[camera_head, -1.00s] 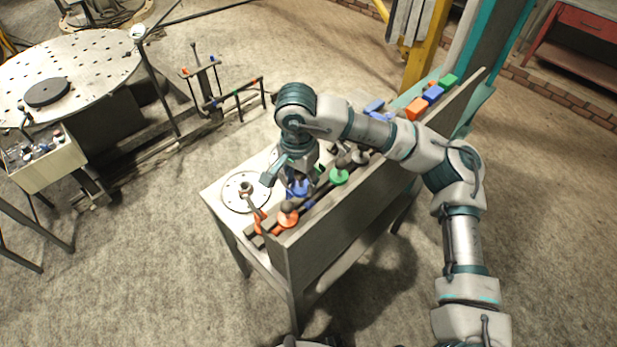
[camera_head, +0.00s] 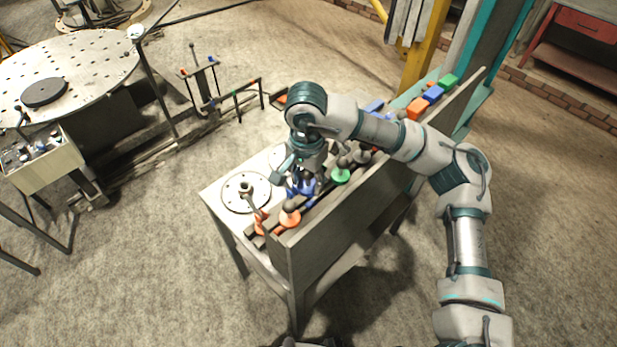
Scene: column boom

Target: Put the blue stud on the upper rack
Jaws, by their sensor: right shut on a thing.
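My right gripper (camera_head: 300,181) points down over the bench and is shut on the blue stud (camera_head: 305,188). The stud is partly hidden by the fingers, and I cannot tell whether it still touches the rack under it. It is in a row with an orange stud (camera_head: 290,217) nearer and a green stud (camera_head: 341,175) farther along. Two stands with bars and coloured marks are on the floor at the back: a taller one (camera_head: 202,76) and a lower one (camera_head: 237,95). I cannot tell which part is the upper rack. My left gripper is out of view.
A tall panel (camera_head: 325,230) runs along the bench's right side, with orange, blue and green blocks (camera_head: 433,94) at its far end. A round flange plate (camera_head: 238,199) lies on the bench's left. A round perforated table (camera_head: 80,60) stands at the upper left.

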